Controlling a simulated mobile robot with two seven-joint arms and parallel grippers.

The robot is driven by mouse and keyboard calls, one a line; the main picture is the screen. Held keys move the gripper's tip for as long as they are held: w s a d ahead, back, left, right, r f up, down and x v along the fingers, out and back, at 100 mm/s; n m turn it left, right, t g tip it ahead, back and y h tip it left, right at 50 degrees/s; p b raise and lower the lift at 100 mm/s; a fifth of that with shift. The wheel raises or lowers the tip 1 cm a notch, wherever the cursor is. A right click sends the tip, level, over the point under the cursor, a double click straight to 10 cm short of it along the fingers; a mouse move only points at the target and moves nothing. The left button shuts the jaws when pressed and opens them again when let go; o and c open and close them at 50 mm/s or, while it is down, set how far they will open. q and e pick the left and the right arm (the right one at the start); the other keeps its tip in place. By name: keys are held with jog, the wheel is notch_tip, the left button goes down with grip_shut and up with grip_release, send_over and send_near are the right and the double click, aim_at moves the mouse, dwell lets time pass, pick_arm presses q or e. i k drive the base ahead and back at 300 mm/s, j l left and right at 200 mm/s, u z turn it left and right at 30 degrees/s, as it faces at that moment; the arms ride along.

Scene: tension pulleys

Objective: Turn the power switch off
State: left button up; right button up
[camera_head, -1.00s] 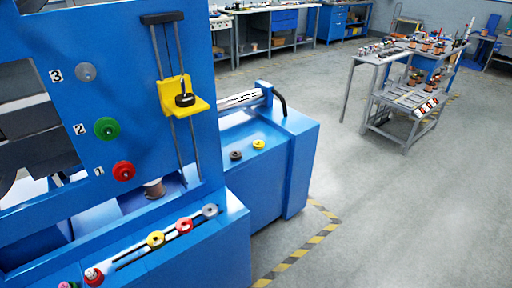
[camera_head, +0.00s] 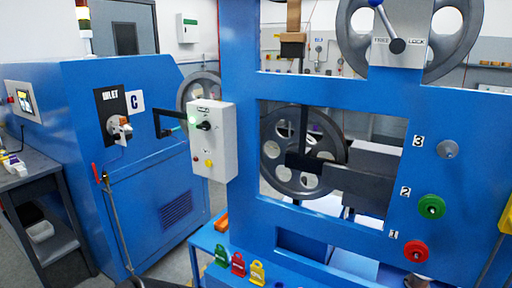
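A white control box (camera_head: 212,150) is mounted on the left side of the blue machine frame, near the middle of the camera_head view. It carries a dark rotary switch (camera_head: 205,125) with a lit green light beside it, and small red and yellow buttons lower down. The label above the switch is too small to read. Another handle (camera_head: 119,127) sits on a black panel marked INLET on the blue cabinet; I cannot tell which of these is the power switch. Neither of my grippers is in view.
A blue cabinet (camera_head: 150,215) stands at left, with a grey side table (camera_head: 38,180) beside it. Red, green and yellow lockout tags (camera_head: 238,264) are at the bottom. Numbered knobs (camera_head: 431,207) and a large pulley wheel (camera_head: 290,155) are on the machine at right.

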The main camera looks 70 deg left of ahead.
aim_at(206, 126)
jog(key=u, duration=2.4)
